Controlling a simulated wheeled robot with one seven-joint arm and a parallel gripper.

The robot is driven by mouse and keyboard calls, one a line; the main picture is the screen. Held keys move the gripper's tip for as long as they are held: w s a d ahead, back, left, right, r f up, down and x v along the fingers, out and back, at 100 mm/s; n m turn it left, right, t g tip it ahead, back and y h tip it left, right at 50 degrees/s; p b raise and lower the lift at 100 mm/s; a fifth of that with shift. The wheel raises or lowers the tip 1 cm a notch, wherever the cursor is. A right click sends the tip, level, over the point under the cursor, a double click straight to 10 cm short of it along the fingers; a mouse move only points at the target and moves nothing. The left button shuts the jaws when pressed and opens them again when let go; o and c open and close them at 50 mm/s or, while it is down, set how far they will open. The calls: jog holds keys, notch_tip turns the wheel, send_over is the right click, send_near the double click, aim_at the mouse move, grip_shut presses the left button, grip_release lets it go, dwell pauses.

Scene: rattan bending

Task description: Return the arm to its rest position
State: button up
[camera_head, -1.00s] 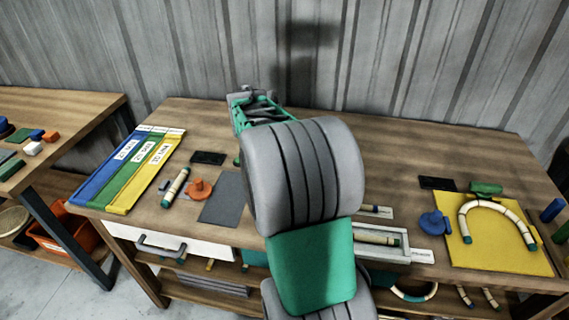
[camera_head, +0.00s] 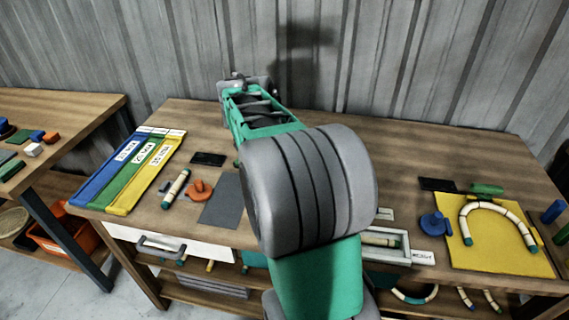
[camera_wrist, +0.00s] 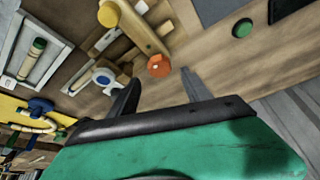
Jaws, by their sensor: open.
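My gripper (camera_wrist: 160,76) shows in the wrist view with its two fingers spread apart and nothing between them. It is above the wooden bench (camera_head: 420,150). In the head view my arm stretches over the middle of the bench, with its far end raised toward the grey wall. The fingers are not clearly visible there, and the arm hides the bench's middle. In the wrist view a wooden fixture (camera_wrist: 140,28) with an orange knob (camera_wrist: 158,66) and a yellow knob (camera_wrist: 108,15) lies beyond the fingers.
A yellow board (camera_head: 490,258) carries a bent rattan piece (camera_head: 496,207) at the right. A blue clamp-like part (camera_head: 435,223) is beside it. A tray (camera_head: 400,254) holds a rattan piece. Coloured strips (camera_head: 125,170), a short rattan rod (camera_head: 176,188) and an orange part (camera_head: 199,191) lie left.

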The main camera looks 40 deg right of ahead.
jog(key=shift+v, duration=1.6)
